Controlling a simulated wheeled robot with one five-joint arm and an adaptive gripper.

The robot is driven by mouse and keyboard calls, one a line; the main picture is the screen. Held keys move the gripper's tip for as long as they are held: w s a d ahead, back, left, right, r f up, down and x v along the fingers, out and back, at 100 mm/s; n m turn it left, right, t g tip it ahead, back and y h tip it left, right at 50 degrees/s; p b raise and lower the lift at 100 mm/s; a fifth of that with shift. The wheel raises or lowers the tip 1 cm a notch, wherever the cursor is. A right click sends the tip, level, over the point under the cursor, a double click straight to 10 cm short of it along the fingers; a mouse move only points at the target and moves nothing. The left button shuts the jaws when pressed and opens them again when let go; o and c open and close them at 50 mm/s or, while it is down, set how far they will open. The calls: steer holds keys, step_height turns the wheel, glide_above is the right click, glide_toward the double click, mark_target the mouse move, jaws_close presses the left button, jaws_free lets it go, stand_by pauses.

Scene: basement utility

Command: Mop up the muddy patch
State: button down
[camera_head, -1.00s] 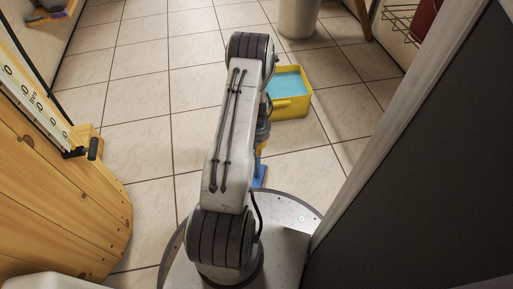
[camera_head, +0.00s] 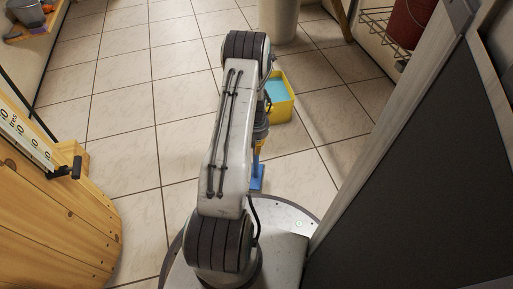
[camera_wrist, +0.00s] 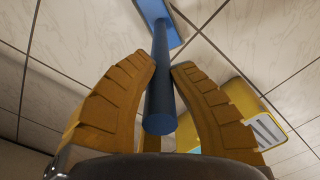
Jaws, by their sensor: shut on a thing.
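My gripper (camera_wrist: 163,68) is shut on the blue handle (camera_wrist: 161,95) of a mop, between its two yellow fingers. The mop's flat blue head (camera_wrist: 158,10) shows at the far end of the handle in the wrist view. In the head view, the blue head (camera_head: 257,179) is low by the floor, just in front of my base; whether it touches the tiles I cannot tell. My arm hides most of the gripper there. No muddy patch shows in either view.
A yellow bucket (camera_head: 283,112) with light blue contents stands just beyond my gripper, partly hidden by my arm. A wooden cabinet (camera_head: 60,225) is close on the left. A dark panel with a pale edge (camera_head: 385,125) is close on the right. Tiled floor (camera_head: 125,120) is clear ahead-left.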

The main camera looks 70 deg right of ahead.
steer(key=shift+r+p, duration=1)
steer(key=shift+r, duration=0.95)
